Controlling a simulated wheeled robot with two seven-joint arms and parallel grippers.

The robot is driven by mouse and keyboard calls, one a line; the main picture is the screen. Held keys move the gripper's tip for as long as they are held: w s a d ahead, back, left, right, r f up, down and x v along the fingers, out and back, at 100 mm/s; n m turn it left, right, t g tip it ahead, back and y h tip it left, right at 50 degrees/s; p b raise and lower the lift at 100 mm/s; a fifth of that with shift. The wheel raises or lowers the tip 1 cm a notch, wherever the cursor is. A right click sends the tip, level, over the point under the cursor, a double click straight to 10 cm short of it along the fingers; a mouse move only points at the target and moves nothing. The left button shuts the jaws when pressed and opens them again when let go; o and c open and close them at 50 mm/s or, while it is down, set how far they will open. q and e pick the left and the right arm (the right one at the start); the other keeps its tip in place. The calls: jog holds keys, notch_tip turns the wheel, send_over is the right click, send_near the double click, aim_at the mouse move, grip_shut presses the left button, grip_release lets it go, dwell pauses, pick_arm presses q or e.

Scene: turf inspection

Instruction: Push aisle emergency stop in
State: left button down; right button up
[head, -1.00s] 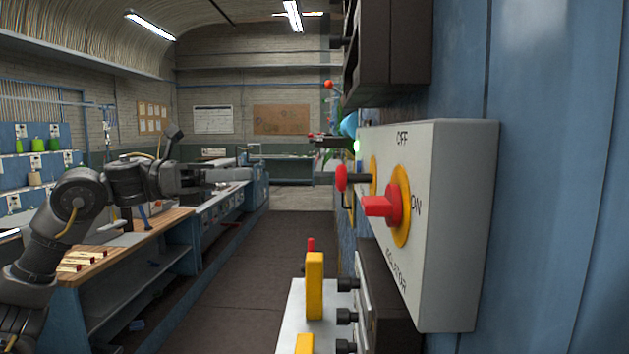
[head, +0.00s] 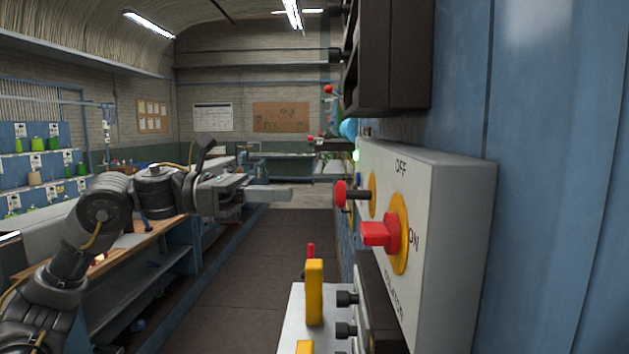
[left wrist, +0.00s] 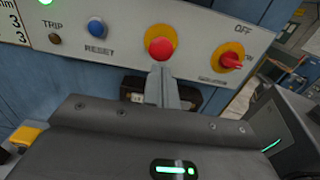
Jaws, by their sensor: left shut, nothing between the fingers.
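The emergency stop is a red mushroom button (head: 341,194) on a yellow backing, standing out on a dark stem from the light grey panel on the right wall. It also shows in the left wrist view (left wrist: 161,48). My left gripper (head: 289,193) is shut and empty, its fingers pointing right toward the button, with a gap between them in the head view. My right gripper is not in view.
A red rotary switch (head: 380,233) on yellow sits nearer on the same panel. Yellow handles (head: 315,291) stand below. The aisle floor (head: 235,285) is clear.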

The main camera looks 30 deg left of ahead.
pick_arm(q)
jog(key=p+x, duration=0.3)
jog(key=x, duration=0.3)
jog(key=shift+d, duration=0.2)
jog(key=shift+x, duration=0.8)
jog(key=b+v, duration=0.6)
jog(key=v, duration=0.8)
